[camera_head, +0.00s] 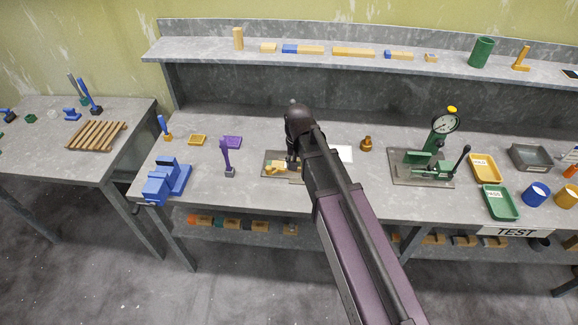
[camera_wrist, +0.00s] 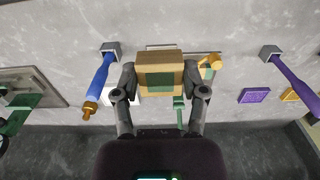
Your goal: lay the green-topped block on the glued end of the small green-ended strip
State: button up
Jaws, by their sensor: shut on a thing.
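My gripper (camera_wrist: 160,74) is shut on a wooden block with a green patch on its top (camera_wrist: 160,80), held between both fingers above the bench. In the head view my arm hides the block and much of the gripper. A yellow clamp (camera_wrist: 208,62) with a green piece stands beside the block in the wrist view. It also shows on a fixture plate (camera_head: 268,157) in the head view. A narrow green piece (camera_wrist: 179,108) shows just below the block in the wrist view. I cannot tell whether it is the strip's end; the glued area is not visible.
A purple tool (camera_head: 226,157) stands left of the fixture, beside a purple tray (camera_head: 232,142). A blue-handled tool (camera_wrist: 100,76) stands near the gripper. A green press with a dial (camera_head: 436,150) is to the right.

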notch_tip(320, 180, down, 11)
jog(key=w+d+b, duration=0.1)
jog(key=d+b, duration=0.1)
jog(key=b, duration=0.9)
jog(key=shift+w+d+f, duration=0.2)
jog(key=shift+w+d, duration=0.05)
jog(key=shift+d, duration=0.15)
jog(key=w+a, duration=0.2)
jog(key=w, duration=0.2)
jog(key=w+a+f+b, duration=0.1)
jog(key=w+a, duration=0.1)
jog(key=w, duration=0.2)
jog(key=w+a, duration=0.2)
jog(key=w, duration=0.3)
jog(key=shift+w+a+f, duration=0.1)
jog(key=shift+a+f, duration=0.05)
jog(key=shift+a, duration=0.1)
jog(key=shift+w, duration=0.1)
jog(key=shift+w+a+b, duration=0.15)
jog(key=shift+w+b, duration=0.1)
jog(key=shift+b, duration=0.05)
jog(key=shift+w+a+f+b, duration=0.1)
jog(key=shift+w+f+b, duration=0.15)
jog(key=shift+f+b, duration=1.55)
jog(key=shift+f, duration=0.05)
jog(key=shift+f, duration=0.2)
